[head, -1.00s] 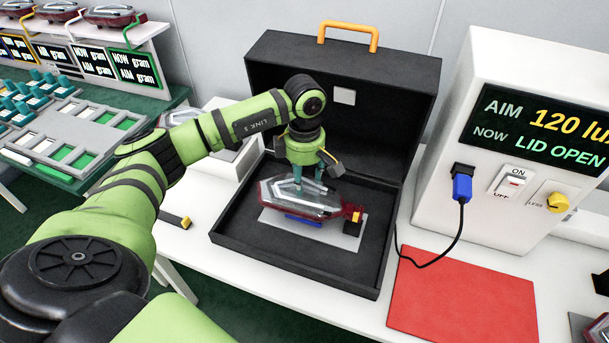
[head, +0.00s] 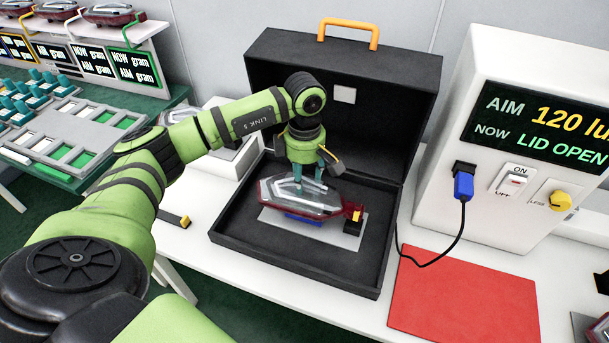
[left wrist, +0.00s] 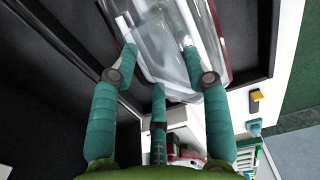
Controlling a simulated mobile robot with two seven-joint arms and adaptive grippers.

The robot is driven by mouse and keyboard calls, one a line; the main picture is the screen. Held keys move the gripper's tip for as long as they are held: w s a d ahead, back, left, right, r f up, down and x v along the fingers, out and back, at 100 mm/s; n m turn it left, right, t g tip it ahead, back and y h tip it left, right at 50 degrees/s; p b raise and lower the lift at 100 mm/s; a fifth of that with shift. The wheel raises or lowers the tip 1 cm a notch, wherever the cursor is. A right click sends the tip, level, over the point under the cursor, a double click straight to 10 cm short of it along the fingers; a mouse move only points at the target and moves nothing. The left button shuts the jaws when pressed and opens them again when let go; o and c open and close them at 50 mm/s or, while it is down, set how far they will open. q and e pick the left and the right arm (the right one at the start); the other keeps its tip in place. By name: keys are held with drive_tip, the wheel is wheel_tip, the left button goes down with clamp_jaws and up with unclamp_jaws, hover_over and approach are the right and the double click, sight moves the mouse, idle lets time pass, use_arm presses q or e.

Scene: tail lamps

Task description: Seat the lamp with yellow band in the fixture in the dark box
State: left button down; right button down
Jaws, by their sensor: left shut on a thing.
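The lamp (head: 300,200), with a clear lens and dark red body, sits in the open dark box (head: 268,249). A small yellow part (head: 356,215) shows at its right end. Below it are a blue piece (head: 303,219) and a light grey plate (head: 340,238), likely the fixture; whether the lamp is fully down on them is hidden. My left gripper (head: 308,186) points down over the lamp, its teal fingers shut on it. In the left wrist view the fingers (left wrist: 160,75) press against the clear lens (left wrist: 165,40). My right gripper is not in view.
The box lid (head: 400,110) stands open behind. A white meter (head: 530,150) on the right reads "LID OPEN", with a blue plug (head: 463,187) and cable. A red mat (head: 460,300) lies in front of it. A rack of lamps (head: 110,14) stands at the back left.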

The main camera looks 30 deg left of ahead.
use_arm(q)
drive_tip(key=shift+f+b, duration=1.3)
drive_tip(key=shift+f, duration=0.15)
drive_tip(key=c, duration=0.5)
unclamp_jaws()
drive_tip(key=shift+r, duration=0.1)
wheel_tip(320, 180, up, 12)
drive_tip(key=shift+r, duration=0.1)
